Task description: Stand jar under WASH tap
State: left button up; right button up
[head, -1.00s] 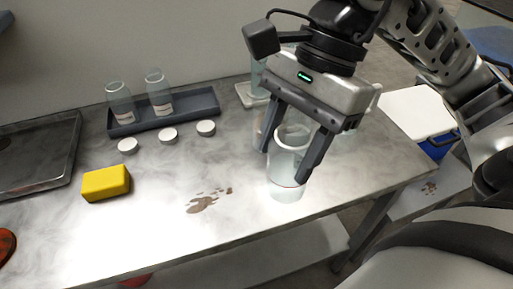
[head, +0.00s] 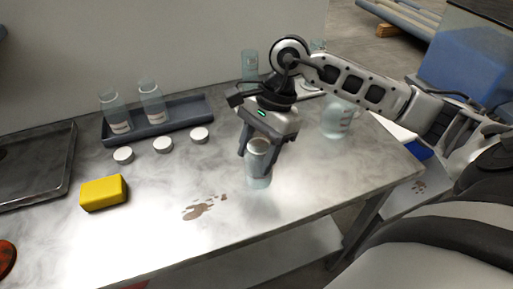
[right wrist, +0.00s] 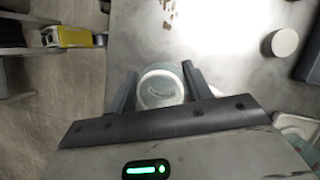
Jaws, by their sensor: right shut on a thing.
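A clear jar (head: 260,182) is between the fingers of my right gripper (head: 257,150), which is shut on it. It looks upright over the front middle of the bench; whether its base touches the bench I cannot tell. In the right wrist view the jar's round rim (right wrist: 160,88) shows between the two fingers (right wrist: 157,85). No WASH tap can be made out in these views. My left gripper is not in view.
Two labelled clear bottles (head: 115,117) stand in a dark tray (head: 185,114) at the back, with white lids (head: 162,145) before it. A yellow block (head: 103,192) lies left. A clear jug (head: 337,117) stands right of the gripper. A brown stain (head: 203,208) marks the bench.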

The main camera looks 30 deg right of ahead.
jog(key=shift+f, duration=0.1)
jog(key=shift+f+b, duration=0.3)
jog(key=shift+b, duration=0.15)
jog(key=o, duration=1)
jog(key=shift+r, duration=0.15)
jog(key=shift+c, duration=0.2)
